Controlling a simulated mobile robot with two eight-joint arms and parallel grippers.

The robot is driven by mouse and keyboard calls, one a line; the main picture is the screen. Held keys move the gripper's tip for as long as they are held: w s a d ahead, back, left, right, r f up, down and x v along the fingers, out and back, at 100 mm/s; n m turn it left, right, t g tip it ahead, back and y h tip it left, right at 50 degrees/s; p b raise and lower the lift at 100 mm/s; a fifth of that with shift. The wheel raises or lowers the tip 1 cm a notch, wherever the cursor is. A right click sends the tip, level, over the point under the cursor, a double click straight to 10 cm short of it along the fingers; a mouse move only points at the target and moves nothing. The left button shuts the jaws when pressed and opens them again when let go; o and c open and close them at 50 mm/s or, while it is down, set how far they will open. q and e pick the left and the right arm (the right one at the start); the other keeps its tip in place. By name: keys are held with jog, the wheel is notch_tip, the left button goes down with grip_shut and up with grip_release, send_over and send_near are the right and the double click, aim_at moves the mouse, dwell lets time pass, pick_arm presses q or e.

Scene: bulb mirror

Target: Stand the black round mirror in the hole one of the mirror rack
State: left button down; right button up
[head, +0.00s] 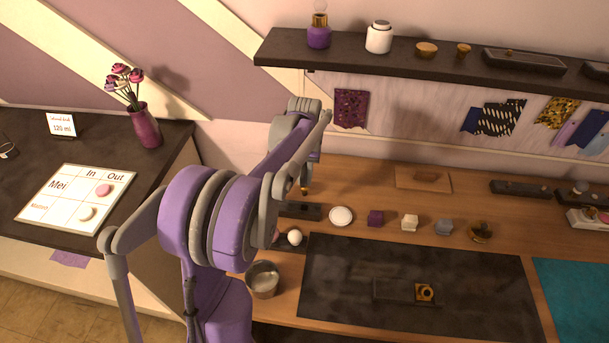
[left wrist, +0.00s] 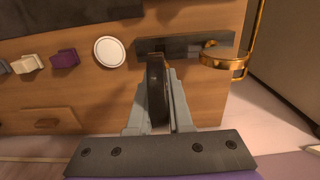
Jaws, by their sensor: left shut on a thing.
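In the left wrist view, my left gripper (left wrist: 157,100) is shut on the black round mirror (left wrist: 156,85), seen edge-on as a thin upright dark disc between the fingers. Its far edge overlaps the dark mirror rack (left wrist: 183,44); I cannot tell whether it is in a hole or above the rack. A gold ring-shaped frame (left wrist: 240,62) is at the rack's right end in that view. In the head view, part of the rack (head: 301,210) shows beyond my left arm, which hides the mirror and most of the gripper. My right gripper is not in view.
A white disc (head: 341,216) lies beside the rack, with a purple block (head: 375,218) and other small blocks in a row to its right. A metal cup (head: 262,280) stands at the front left. A dark mat (head: 400,310) covers the front table.

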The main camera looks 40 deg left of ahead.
aim_at(305, 194)
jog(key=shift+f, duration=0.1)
pick_arm(q)
jog(key=shift+f+b, duration=0.85)
jog(key=shift+f, duration=0.7)
jog(key=shift+f+b, duration=0.75)
jog(key=shift+f, duration=0.6)
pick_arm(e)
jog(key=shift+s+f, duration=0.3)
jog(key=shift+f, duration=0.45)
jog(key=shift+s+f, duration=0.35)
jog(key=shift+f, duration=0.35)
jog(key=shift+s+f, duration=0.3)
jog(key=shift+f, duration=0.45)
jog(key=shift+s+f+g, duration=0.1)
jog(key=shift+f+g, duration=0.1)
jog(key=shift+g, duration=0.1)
pick_arm(q)
jog(key=shift+f+b, duration=1.2)
jog(key=shift+f, duration=0.6)
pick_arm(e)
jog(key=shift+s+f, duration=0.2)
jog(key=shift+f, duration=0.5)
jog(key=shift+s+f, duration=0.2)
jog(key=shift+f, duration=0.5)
pick_arm(q)
jog(key=c, duration=0.8)
grip_release()
jog(key=shift+o, duration=0.2)
jog(key=shift+r, duration=0.1)
